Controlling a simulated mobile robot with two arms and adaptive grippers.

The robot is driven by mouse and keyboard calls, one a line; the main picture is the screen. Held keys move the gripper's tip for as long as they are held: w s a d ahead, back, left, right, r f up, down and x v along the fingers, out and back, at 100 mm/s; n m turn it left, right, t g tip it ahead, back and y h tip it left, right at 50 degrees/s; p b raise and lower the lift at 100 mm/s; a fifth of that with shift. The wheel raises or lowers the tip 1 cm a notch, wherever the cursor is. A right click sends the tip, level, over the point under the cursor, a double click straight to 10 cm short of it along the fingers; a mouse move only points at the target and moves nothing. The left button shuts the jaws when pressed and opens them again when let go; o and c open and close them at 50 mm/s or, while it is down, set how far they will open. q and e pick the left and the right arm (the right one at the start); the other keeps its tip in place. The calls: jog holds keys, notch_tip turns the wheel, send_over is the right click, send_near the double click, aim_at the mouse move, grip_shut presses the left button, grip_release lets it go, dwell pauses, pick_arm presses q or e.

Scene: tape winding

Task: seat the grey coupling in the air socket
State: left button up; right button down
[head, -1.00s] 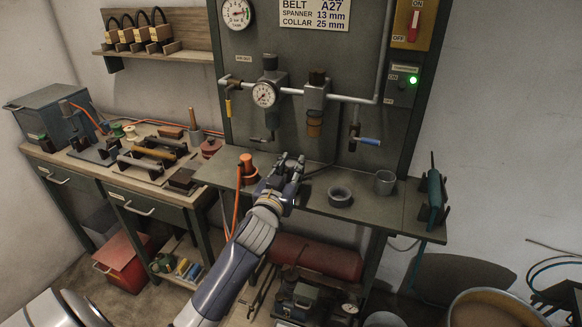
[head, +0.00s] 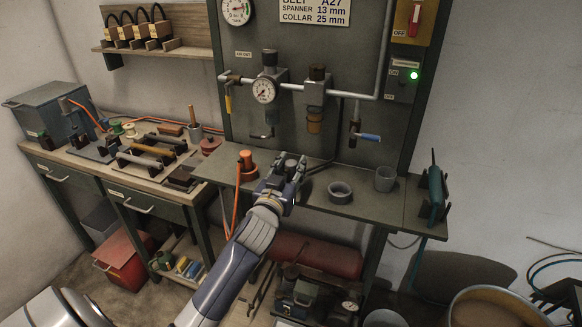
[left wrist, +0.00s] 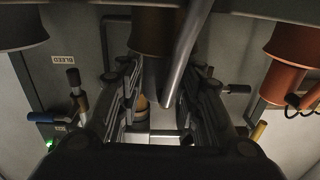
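My left gripper (head: 287,166) is over the left part of the wall shelf, just right of the orange coupling (head: 247,166). In the left wrist view, its two fingers (left wrist: 159,95) stand apart, with a dull grey-brown cylinder (left wrist: 152,40), apparently the grey coupling, between or behind them. A grey rod or hose (left wrist: 186,50) crosses in front of it. I cannot tell whether the fingers touch it. The head view mostly hides this piece behind the gripper. The "AIR OUT" label is on the panel, above a yellow-handled fitting (head: 228,98); the socket opening is too small to make out. My right gripper is not in view.
A grey ring (head: 340,191) and a grey cup (head: 385,178) stand on the shelf to the right. A gauge (head: 264,90) and a filter bowl (head: 314,118) hang above it. An orange hose (head: 236,205) hangs at left. The shelf front between gripper and ring is clear.

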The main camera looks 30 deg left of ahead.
pick_arm(q)
jog(key=shift+s+d, duration=0.2)
jog(key=shift+s, duration=0.45)
jog(key=shift+p+v, duration=0.6)
jog(key=shift+v, duration=1.45)
send_near(289, 171)
jog(key=shift+w+r, duration=0.15)
jog(key=shift+w, duration=0.05)
